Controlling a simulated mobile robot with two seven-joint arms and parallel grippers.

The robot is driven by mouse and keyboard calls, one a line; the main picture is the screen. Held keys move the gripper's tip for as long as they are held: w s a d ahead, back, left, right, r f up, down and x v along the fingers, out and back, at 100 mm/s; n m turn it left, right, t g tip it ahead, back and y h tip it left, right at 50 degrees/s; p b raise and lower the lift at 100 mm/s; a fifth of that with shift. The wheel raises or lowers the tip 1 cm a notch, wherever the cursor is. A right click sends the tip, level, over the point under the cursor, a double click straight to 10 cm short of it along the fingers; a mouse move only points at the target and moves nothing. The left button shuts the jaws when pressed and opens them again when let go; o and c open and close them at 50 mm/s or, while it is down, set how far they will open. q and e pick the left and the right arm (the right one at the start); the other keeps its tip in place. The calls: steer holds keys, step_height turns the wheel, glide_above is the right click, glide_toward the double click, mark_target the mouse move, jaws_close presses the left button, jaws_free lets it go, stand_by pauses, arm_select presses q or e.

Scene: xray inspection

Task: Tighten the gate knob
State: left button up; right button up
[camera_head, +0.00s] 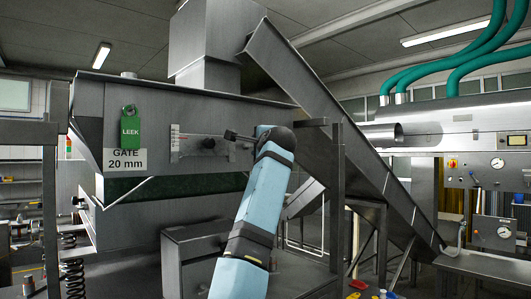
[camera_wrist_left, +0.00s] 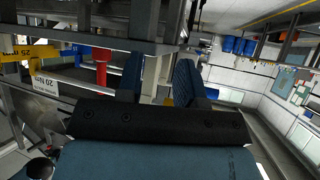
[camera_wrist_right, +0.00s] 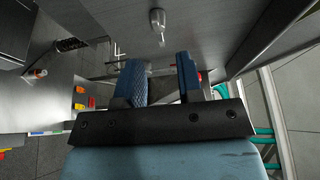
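The hopper (camera_head: 200,110) carries a green LEEK tag (camera_head: 131,130), a label reading GATE 20 mm (camera_head: 125,160) and a scale plate (camera_head: 187,145). A dark knob-like handle (camera_head: 231,135) sticks out at the plate's right end. One of my blue arms ends just right of it in the head view; its fingers are hidden there. My right gripper (camera_wrist_right: 161,74) is open and empty, with a small pale metal fitting (camera_wrist_right: 157,22) on a metal panel beyond its fingers. I cannot tell if this is the gate knob. My left gripper (camera_wrist_left: 158,70) is open and empty.
A sloping metal chute (camera_head: 340,135) and an upright post (camera_head: 337,200) stand right of the hopper. A coil spring (camera_head: 73,278) is at lower left.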

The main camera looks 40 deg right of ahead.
steer(key=b+v, duration=0.1)
steer(key=v, duration=0.6)
steer(key=shift+s+b, duration=0.15)
steer(key=shift+b, duration=0.25)
